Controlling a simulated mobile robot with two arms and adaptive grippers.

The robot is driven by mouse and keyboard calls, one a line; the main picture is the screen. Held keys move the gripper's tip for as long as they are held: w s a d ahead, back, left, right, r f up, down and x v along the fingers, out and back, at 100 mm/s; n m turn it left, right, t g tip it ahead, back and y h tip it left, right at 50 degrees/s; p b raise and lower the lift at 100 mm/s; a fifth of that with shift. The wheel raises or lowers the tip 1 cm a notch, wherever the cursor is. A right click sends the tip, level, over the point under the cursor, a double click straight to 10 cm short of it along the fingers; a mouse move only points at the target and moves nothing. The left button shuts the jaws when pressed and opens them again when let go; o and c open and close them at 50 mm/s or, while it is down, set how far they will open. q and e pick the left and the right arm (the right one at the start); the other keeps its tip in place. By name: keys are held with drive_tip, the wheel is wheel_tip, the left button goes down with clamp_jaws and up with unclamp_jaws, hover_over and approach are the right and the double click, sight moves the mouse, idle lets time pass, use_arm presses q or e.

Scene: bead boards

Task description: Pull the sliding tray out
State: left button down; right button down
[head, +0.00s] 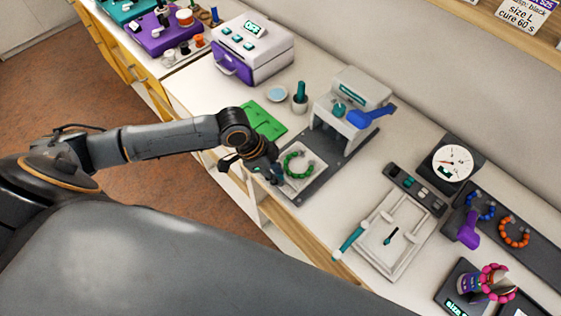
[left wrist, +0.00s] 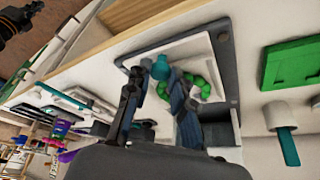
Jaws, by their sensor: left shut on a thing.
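The sliding tray (head: 311,181) is a white plate at the front of the dark base of the press (head: 348,112). A ring of green beads (head: 297,164) lies on it. In the left wrist view the tray (left wrist: 168,52) shows behind my fingers, with part of the green beads (left wrist: 207,88) beside them. My left gripper (head: 275,175) is at the tray's front left edge. In the left wrist view its fingers (left wrist: 160,80) are around a teal knob (left wrist: 160,66), shut on it. The fingers hide part of the knob and tray. My right gripper is not in view.
A green board (head: 263,119) lies left of the press, with a cup holding a teal stick (head: 300,98) behind. A white and purple machine (head: 252,50) stands farther left. A white frame with a teal handle (head: 385,235) is to the right. Floor is open before the counter.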

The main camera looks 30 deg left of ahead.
use_arm(q)
drive_tip(key=shift+s+f, duration=0.1)
drive_tip(key=shift+s, duration=0.1)
drive_tip(key=c, duration=1.2)
unclamp_jaws()
drive_tip(key=shift+a, duration=0.1)
drive_tip(key=shift+o, duration=0.2)
drive_tip(key=shift+s, duration=0.1)
drive_tip(key=shift+a+r, duration=0.2)
drive_tip(key=shift+r, duration=0.35)
drive_tip(key=v, duration=1.1)
drive_tip(key=shift+d, duration=0.1)
